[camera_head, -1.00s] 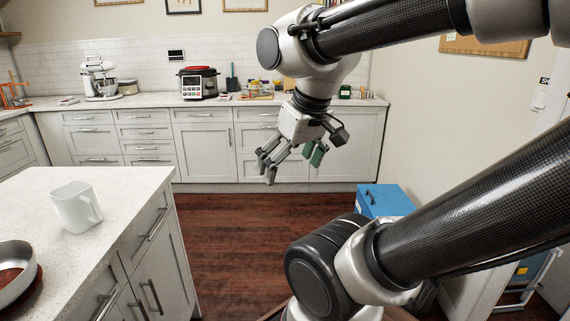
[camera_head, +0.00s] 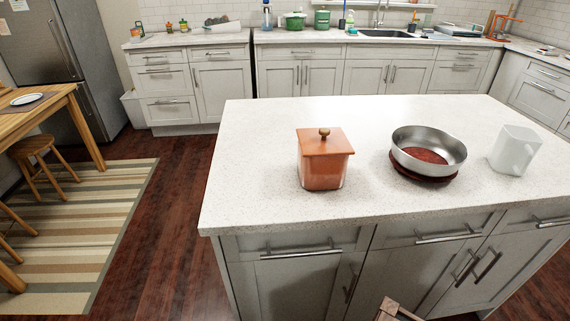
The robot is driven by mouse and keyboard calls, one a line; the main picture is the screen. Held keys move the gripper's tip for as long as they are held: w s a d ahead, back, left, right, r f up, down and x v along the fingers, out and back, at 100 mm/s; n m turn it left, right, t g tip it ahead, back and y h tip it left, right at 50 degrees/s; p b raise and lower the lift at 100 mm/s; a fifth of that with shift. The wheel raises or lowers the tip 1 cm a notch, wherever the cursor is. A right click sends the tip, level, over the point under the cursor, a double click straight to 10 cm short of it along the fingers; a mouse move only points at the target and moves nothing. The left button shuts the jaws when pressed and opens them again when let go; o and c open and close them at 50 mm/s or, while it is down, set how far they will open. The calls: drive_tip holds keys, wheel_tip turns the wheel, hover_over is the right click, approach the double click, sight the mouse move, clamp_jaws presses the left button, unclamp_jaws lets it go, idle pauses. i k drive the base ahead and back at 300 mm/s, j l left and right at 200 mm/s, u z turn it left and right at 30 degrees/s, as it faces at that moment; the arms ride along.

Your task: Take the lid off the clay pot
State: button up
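An orange-brown square clay pot (camera_head: 322,175) stands upright on the left half of the white island counter, near its front edge. Its flat square lid (camera_head: 324,144) sits on top, with a small dark round knob (camera_head: 324,133) in the middle. My gripper is not in the current head view, so its state and what it may hold do not show.
A steel pan (camera_head: 429,150) on a dark red round mat and a white pitcher (camera_head: 513,150) stand right of the pot. The counter (camera_head: 260,140) is clear left of and behind the pot. A wooden table (camera_head: 40,110) is at far left.

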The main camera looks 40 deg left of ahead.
sight(323, 141)
drive_tip(key=u, duration=1.4)
